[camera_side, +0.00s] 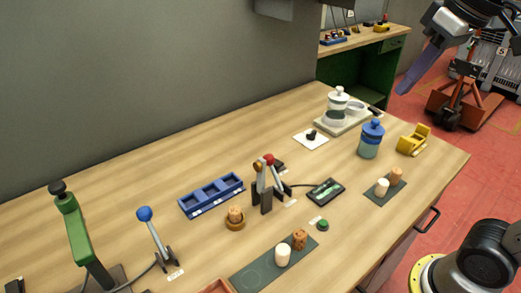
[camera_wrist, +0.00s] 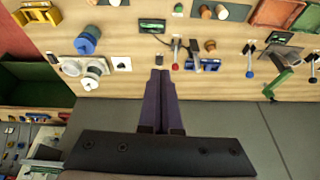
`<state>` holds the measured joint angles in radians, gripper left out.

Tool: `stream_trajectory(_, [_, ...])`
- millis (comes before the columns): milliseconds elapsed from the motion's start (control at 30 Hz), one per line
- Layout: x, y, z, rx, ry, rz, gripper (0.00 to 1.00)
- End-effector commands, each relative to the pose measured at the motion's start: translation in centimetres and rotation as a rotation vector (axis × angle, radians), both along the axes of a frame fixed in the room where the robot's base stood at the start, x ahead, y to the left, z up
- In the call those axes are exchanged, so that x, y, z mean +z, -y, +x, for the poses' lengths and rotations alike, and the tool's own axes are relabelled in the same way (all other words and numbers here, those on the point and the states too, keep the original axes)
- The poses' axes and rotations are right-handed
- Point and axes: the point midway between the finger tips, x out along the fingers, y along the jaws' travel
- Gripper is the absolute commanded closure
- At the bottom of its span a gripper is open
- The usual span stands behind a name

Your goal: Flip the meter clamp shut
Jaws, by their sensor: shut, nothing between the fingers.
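The meter (camera_side: 325,192) is a dark box with a green display, lying flat on the bench; it also shows in the wrist view (camera_wrist: 152,26). A dark cable runs from it to a clamp (camera_side: 266,198) with a red-knobbed lever (camera_side: 269,160). That lever stands up steeply, its knob at the top. The red knob also shows in the wrist view (camera_wrist: 175,67). My gripper (camera_side: 402,92) is shut and empty, high at the upper right in the side view, well apart from the clamp. Its purple fingers (camera_wrist: 160,73) meet in the wrist view.
A second lever with a blue knob (camera_side: 145,213) stands at the left, beside a green press (camera_side: 75,220). A blue tray (camera_side: 212,195), a cork in a round holder (camera_side: 235,217), a dark mat (camera_side: 250,272) and a blue jar (camera_side: 371,138) are around. The right bench edge is open.

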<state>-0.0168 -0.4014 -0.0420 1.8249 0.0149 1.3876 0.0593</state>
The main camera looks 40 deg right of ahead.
Motion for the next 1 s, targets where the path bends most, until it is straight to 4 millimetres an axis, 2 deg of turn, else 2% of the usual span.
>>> stream_trajectory(33, [1.0,-0.1,1.5,0.001,-0.014,0.002,1.00])
stream_trajectory(200, [3.6,-0.6,5.8,0.004,-0.064,0.008,1.00])
stream_trajectory(467, [5.0,-1.6,12.7,0.013,-0.138,0.012,1.00])
stream_trajectory(633, [4.4,-2.3,17.0,0.019,-0.190,0.013,1.00])
stream_trajectory(767, [3.1,-3.0,20.3,0.025,-0.229,0.012,1.00])
stream_trajectory(1000, [-0.9,-4.3,25.8,0.038,-0.303,0.010,1.00])
